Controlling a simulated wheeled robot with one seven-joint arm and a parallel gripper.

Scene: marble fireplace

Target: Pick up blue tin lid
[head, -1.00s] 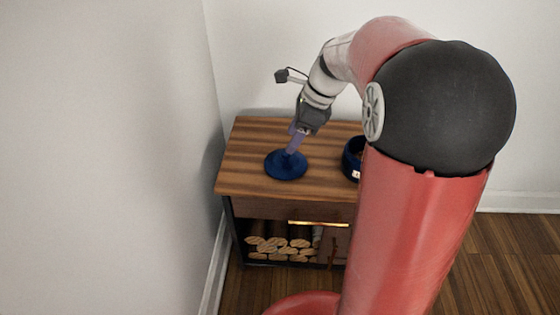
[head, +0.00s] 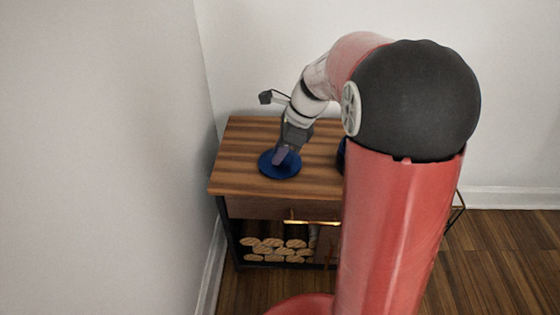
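The blue tin lid (head: 268,172) is a round dark blue disc on the wooden top of a small cabinet, left of the middle in the head view. My gripper (head: 282,162) points down at the lid, with its fingers over the lid's middle and hiding part of it. The fingertips look at or very close to the lid. At this size I cannot tell whether the fingers are open or closed on the lid's knob.
The cabinet top (head: 235,150) has bare wood around the lid. A dark blue tin (head: 342,158) stands to the right, mostly hidden by my arm. Several logs (head: 275,249) lie on the shelf below. White walls stand close at the left and behind.

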